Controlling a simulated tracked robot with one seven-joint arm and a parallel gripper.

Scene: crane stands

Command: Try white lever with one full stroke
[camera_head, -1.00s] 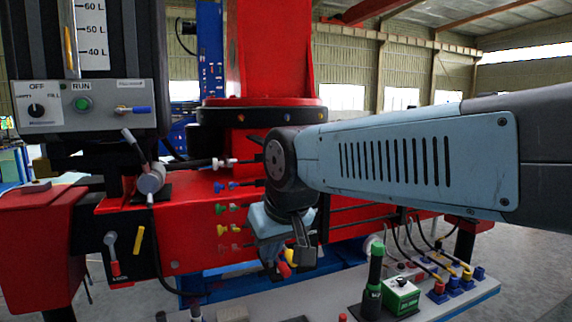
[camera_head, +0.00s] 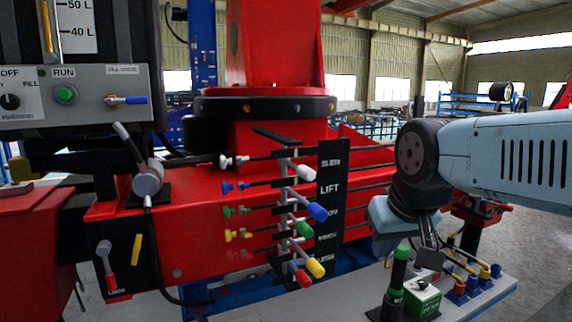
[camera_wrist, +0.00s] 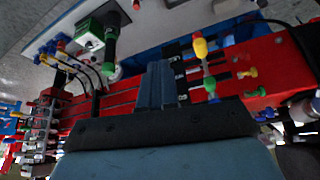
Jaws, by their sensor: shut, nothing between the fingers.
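The white lever (camera_head: 304,172) is the top one in a column of coloured levers on the red crane. Its white knob sticks out toward the right, beside the black label plate. Blue (camera_head: 317,211), green (camera_head: 304,228), yellow (camera_head: 315,267) and red (camera_head: 301,277) knobs sit below it. My gripper (camera_head: 430,258) is to the right of the levers and lower than the white knob, apart from them all. In the wrist view its fingers (camera_wrist: 160,84) are together and empty. I cannot pick out the white knob for sure in the wrist view.
A grey bench (camera_head: 455,306) at the lower right carries a green box (camera_head: 422,299), a black and green handle (camera_head: 397,277) and several hose couplings. The black label plate (camera_head: 331,205) stands right behind the levers. A control panel (camera_head: 75,95) is at the upper left.

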